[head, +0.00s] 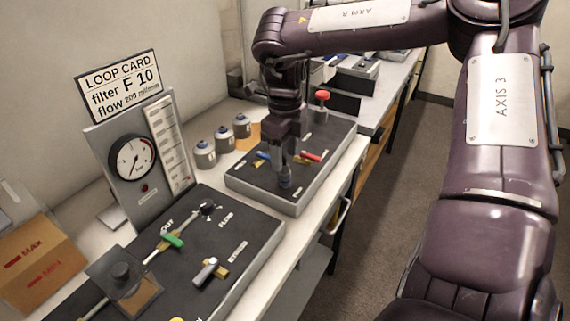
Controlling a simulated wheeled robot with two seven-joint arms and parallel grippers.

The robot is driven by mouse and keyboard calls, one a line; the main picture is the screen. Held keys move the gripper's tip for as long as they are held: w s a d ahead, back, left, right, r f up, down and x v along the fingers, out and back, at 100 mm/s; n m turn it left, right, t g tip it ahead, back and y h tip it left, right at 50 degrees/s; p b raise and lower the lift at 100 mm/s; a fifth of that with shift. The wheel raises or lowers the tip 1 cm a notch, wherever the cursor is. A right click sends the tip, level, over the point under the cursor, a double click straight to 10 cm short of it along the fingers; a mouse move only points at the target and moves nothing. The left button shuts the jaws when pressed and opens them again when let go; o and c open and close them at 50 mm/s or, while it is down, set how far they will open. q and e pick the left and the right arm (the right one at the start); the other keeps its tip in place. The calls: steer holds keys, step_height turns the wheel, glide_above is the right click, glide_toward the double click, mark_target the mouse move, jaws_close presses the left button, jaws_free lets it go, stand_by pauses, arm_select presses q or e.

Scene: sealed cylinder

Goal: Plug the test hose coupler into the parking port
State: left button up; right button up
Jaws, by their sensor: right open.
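My right gripper (283,168) points down over the far dark panel (240,181) and is open. A dark blue-grey cylindrical piece (285,182), possibly the test hose coupler, stands right below and between its fingertips. I cannot tell whether the fingers touch it. No hose can be made out on it. The parking port cannot be told apart; my gripper and arm hide part of that panel. My left gripper is not in view.
A red handle (309,157), a blue-yellow handle (262,156) and a red knob (322,96) stand close around my right gripper. Three grey canisters (204,154) are left of it. The near panel carries a green handle (172,240). A gauge (132,159) stands behind.

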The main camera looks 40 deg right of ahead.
steer(key=shift+r, duration=1.65)
steer(key=shift+s+f, duration=0.1)
